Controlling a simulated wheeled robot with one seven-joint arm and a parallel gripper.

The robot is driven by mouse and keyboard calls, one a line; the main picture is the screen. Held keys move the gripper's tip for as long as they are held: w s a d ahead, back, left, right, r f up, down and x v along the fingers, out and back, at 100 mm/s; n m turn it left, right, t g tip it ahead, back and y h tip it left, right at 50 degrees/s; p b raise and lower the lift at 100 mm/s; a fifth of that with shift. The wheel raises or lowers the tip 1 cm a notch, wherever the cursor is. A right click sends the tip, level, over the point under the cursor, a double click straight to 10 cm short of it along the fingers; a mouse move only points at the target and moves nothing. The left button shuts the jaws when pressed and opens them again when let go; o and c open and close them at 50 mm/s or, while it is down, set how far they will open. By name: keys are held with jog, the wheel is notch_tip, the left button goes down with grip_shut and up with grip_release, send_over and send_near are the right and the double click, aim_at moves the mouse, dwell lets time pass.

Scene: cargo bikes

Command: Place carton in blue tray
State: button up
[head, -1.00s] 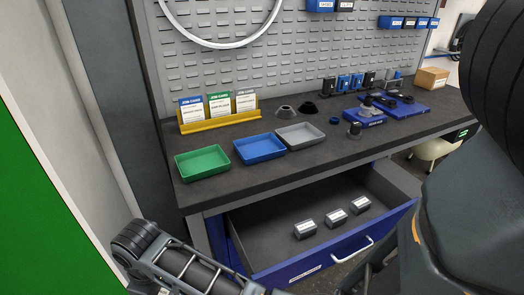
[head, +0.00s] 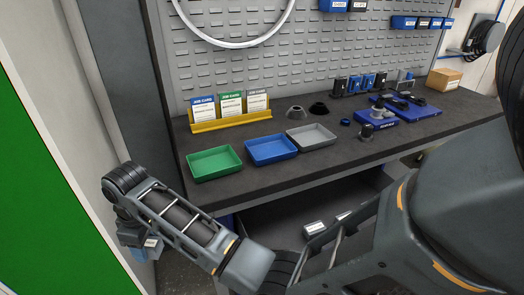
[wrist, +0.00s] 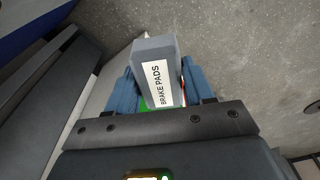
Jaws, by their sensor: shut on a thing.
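A grey carton (wrist: 158,85) with a white "BRAKE PADS" label is between the two blue fingers of my gripper (wrist: 161,78) in the wrist view. The fingers are shut on its sides. In the head view my gripper (head: 138,252) hangs at the lower left, and the carton's label (head: 153,243) shows beside it. It is left of the bench and lower than the bench top. The blue tray (head: 271,150) lies on the bench, up and right of my gripper, and looks empty.
A green tray (head: 214,163) and a grey tray (head: 312,136) flank the blue tray, both empty. A yellow card holder (head: 229,120) stands behind. Below is the open drawer with two cartons visible (head: 314,228); my arm covers part of it. A green panel (head: 45,190) stands at far left.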

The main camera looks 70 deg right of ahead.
jog(key=d+r+n, duration=0.1)
jog(key=d+r, duration=0.3)
jog(key=d, duration=0.3)
jog(key=d+r+n+p, duration=0.1)
jog(key=d+r, duration=0.2)
jog(key=d, duration=0.5)
jog(key=d+r+n+p, duration=0.1)
jog(key=d+r, duration=0.3)
jog(key=d, duration=0.4)
jog(key=shift+r+n, duration=0.3)
jog(key=shift+n, duration=0.3)
jog(key=s+d+r+n+p, duration=0.1)
jog(key=s+d+r, duration=0.2)
jog(key=s+d, duration=1)
jog(key=s+d+r+n+p, duration=0.1)
jog(key=s+d+r, duration=0.3)
jog(key=s+d, duration=0.95)
send_over(269, 152)
jog(key=shift+y, duration=0.3)
notch_tip(269, 152, down, 7)
jog(key=shift+s+d+f, duration=0.15)
jog(key=shift+f, duration=2.1)
